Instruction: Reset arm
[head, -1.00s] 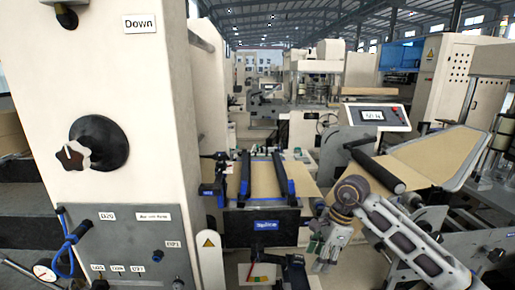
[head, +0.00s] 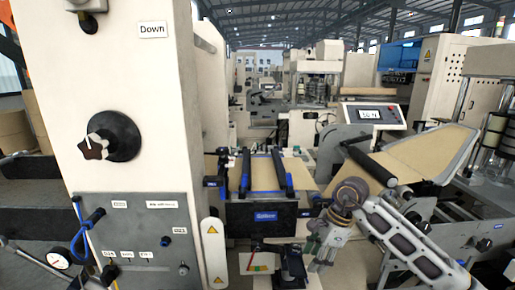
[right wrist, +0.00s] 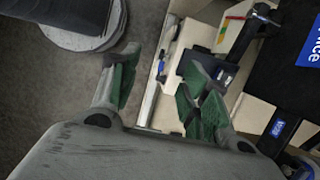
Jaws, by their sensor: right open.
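My right arm comes in from the lower right in the head view. Its gripper (head: 316,256) hangs low, just right of the splice table's front and beside the black arm near it. In the right wrist view the same gripper (right wrist: 160,84) shows two green-padded fingers spread apart with nothing between them. The splice table (head: 234,217), with two black-and-blue bars (head: 246,172) over brown paper, stands behind and left of the gripper. My left gripper is not in view.
A beige column with a black dial (head: 112,137) and grey control panel (head: 135,225) fills the left. A tilted paper-covered board (head: 435,152) and black roller (head: 372,168) lie behind my right arm. A display console (head: 374,116) stands further back. Grey floor (right wrist: 50,90) shows under the gripper.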

